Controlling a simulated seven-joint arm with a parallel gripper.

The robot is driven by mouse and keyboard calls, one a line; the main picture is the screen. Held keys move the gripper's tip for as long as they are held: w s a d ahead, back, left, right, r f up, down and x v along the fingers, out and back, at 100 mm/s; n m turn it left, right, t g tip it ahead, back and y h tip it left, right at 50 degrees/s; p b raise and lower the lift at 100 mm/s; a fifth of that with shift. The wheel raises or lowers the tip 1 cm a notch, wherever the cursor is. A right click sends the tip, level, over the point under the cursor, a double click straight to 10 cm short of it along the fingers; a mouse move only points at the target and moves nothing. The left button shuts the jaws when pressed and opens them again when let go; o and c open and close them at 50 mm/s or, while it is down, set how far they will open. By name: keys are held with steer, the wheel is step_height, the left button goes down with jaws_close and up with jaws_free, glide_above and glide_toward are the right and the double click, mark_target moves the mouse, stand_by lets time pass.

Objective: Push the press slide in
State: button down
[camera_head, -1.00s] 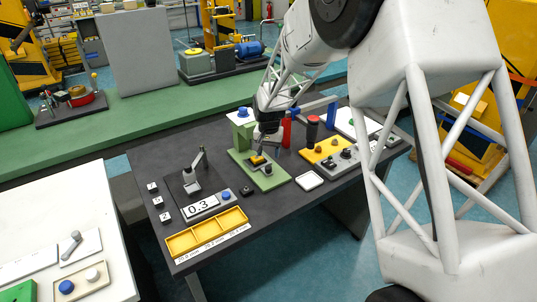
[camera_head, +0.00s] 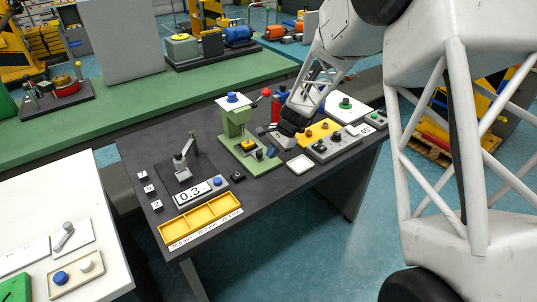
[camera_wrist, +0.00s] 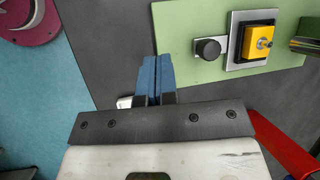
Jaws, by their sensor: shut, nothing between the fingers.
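The green press (camera_head: 236,118) stands upright with a blue cap on top. At its foot, the press slide shows as a metal plate with a yellow block (camera_head: 247,145) and a dark knob (camera_head: 259,154). In the wrist view, the slide's plate (camera_wrist: 234,58), yellow block (camera_wrist: 257,42) and black knob (camera_wrist: 208,48) lie on the green base (camera_wrist: 185,40). My gripper (camera_head: 264,131) is just right of the press, above the table. Its blue fingertips (camera_wrist: 156,62) are together and empty, left of the knob and visibly apart from it in the picture.
A red-knobbed lever (camera_head: 266,92) stands behind my gripper. A yellow and grey control panel (camera_head: 325,138) and a white tray (camera_head: 299,165) are to the right. The gauge stand (camera_head: 183,165), display (camera_head: 190,194) and yellow tray (camera_head: 200,220) are to the left.

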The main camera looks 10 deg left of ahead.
steer(key=d+m+y, duration=0.1)
steer(key=d+m, duration=0.1)
steer(key=m, duration=0.1)
steer(key=s+d+m+t+y, duration=0.1)
steer(key=d+m+y, duration=0.1)
steer(key=shift+m+y, duration=0.3)
steer(key=shift+m, duration=0.1)
steer(key=d+m+t+y, duration=0.2)
steer(key=d+m+t, duration=0.2)
steer(key=d+m, duration=0.2)
steer(key=shift+w+r+m+t+y, duration=0.35)
steer(key=shift+w+m+t+y, duration=0.05)
steer(key=shift+m, duration=0.5)
glide_toward(251, 149)
steer(key=s+f, duration=0.1)
steer(key=s+d+f, duration=0.1)
steer(key=shift+s+d+f, duration=0.2)
steer(key=shift+s, duration=0.15)
steer(key=shift+w+a, duration=0.2)
steer(key=shift+a, duration=0.3)
steer(key=shift+w+a, duration=0.15)
steer(key=shift+a, duration=0.3)
steer(key=shift+w+a, duration=1.65)
